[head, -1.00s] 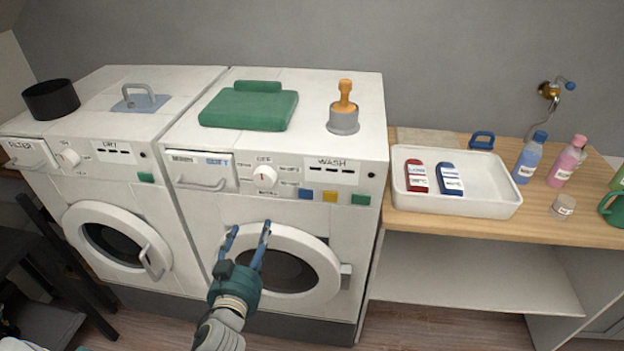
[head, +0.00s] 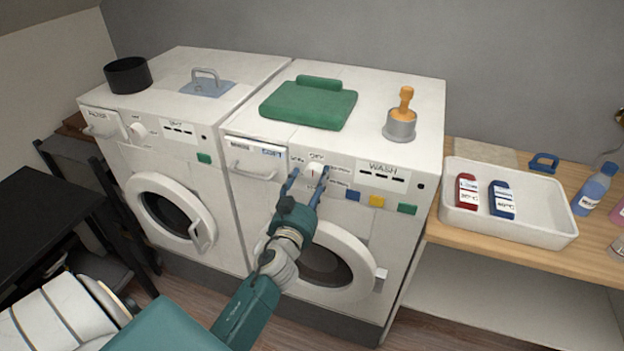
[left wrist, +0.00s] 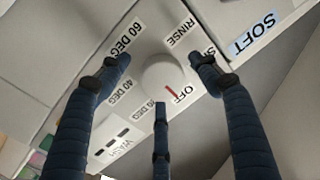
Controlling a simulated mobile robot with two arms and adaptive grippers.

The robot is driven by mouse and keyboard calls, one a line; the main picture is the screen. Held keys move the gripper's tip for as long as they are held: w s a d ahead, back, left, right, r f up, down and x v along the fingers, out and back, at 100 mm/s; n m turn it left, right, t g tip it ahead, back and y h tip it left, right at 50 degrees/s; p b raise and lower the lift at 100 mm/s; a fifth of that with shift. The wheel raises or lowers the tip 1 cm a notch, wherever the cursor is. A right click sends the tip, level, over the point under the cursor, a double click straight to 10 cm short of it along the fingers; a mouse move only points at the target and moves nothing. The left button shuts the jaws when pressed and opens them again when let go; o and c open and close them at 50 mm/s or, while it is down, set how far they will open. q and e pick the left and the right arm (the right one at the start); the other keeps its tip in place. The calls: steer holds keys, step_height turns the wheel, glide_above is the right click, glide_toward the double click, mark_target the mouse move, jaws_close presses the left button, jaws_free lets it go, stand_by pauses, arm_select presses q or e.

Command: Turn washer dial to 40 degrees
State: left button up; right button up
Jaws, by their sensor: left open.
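The washer (head: 375,255) is the right-hand white machine, with its dial panel on the front. In the left wrist view, its round white dial (left wrist: 160,78) has a red mark pointing at the OFF label. Labels for RINSE, 60 DEG and 40 DEG (left wrist: 122,91) surround it. My left gripper (head: 309,183) is in front of the dial, open, with its fingers spread around the dial. I cannot tell whether any finger touches it. In the head view the fingers partly hide the dial. My right gripper is not in view.
A detergent drawer (head: 252,160) is left of the dial; colored buttons (head: 376,201) are right of it. The round door (head: 352,243) is below. A dryer (head: 150,160) stands to the left. A white tray (head: 550,228) sits on the wooden counter at the right.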

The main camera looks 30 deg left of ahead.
arm_select(q)
steer(key=shift+w, duration=0.1)
steer(key=c, duration=1.1)
steer(key=shift+f+m, duration=0.15)
steer(key=shift+m, duration=0.15)
